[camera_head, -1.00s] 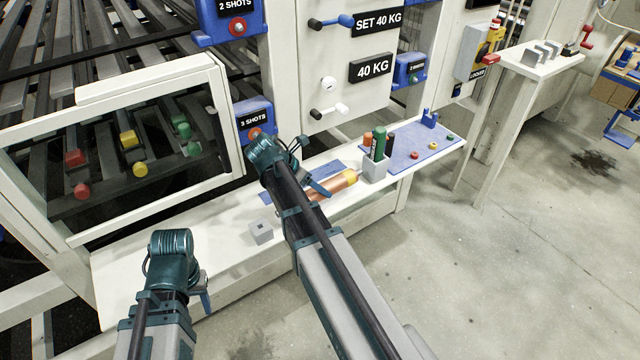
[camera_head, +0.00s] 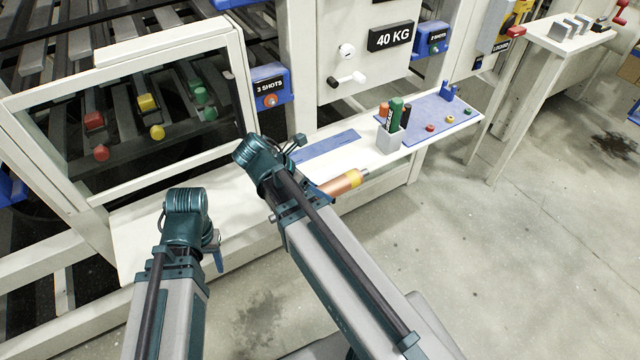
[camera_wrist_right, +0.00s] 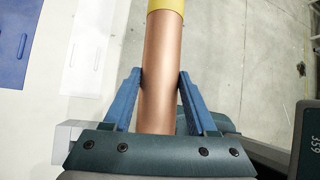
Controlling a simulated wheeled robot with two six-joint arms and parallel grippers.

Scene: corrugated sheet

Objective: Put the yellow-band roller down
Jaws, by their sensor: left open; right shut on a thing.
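The yellow-band roller (camera_head: 340,185) is a copper-coloured cylinder with a yellow band near its far end. In the right wrist view the roller (camera_wrist_right: 160,60) lies between the two blue fingers of my right gripper (camera_wrist_right: 160,78), which is shut on it. In the head view the roller shows at the shelf's front edge; whether it touches the shelf cannot be told. My left gripper (camera_head: 217,252) is open and empty, in front of the shelf's left part, its fingers partly hidden by its wrist.
The white shelf (camera_head: 240,205) bears a blue strip (camera_head: 328,147), a grey cup (camera_head: 389,142) with markers, and a blue mat (camera_head: 425,118) with small coloured pieces. A grey block (camera_wrist_right: 66,140) shows in the right wrist view. A framed window stands behind the shelf's left part.

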